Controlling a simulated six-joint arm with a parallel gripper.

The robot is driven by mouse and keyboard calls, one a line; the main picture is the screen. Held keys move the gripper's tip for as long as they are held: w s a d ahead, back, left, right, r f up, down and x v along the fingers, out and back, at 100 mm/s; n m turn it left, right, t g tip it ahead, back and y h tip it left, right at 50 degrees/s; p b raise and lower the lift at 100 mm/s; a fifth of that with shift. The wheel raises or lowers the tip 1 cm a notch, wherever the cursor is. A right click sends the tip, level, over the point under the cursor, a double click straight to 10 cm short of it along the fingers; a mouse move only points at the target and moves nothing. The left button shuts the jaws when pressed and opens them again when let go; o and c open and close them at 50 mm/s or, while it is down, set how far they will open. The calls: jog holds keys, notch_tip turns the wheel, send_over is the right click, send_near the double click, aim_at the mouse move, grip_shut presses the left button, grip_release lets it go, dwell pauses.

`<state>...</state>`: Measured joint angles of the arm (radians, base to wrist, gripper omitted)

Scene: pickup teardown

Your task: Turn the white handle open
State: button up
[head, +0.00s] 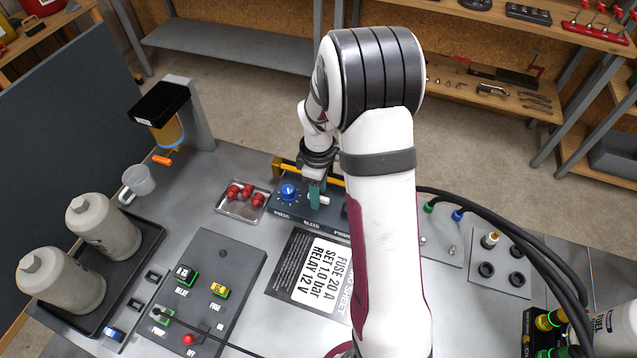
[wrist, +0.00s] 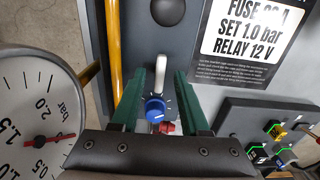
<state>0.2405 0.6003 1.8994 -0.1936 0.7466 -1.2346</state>
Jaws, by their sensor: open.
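The white handle (wrist: 161,80) shows in the wrist view as a short pale lever on the grey panel, just beyond the blue knob. In the head view its white end (head: 325,201) shows beside my gripper (head: 314,194), above the label "BLEED". My gripper (wrist: 160,75) is open, with its green fingers on either side of the handle in the wrist view. I cannot tell whether either finger touches it. The blue knob (wrist: 155,108) sits between the fingers, nearer the palm; it also shows in the head view (head: 289,192).
A yellow bar (head: 292,164) runs along the panel's back edge. A tray of red balls (head: 243,201) lies left of the panel. A dial gauge (wrist: 33,115) fills the wrist view's left side. An instruction sheet (head: 309,275) lies in front. Black hoses (head: 530,260) are at right.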

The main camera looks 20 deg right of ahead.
notch_tip(320, 180, up, 16)
jog(key=shift+f, duration=0.2)
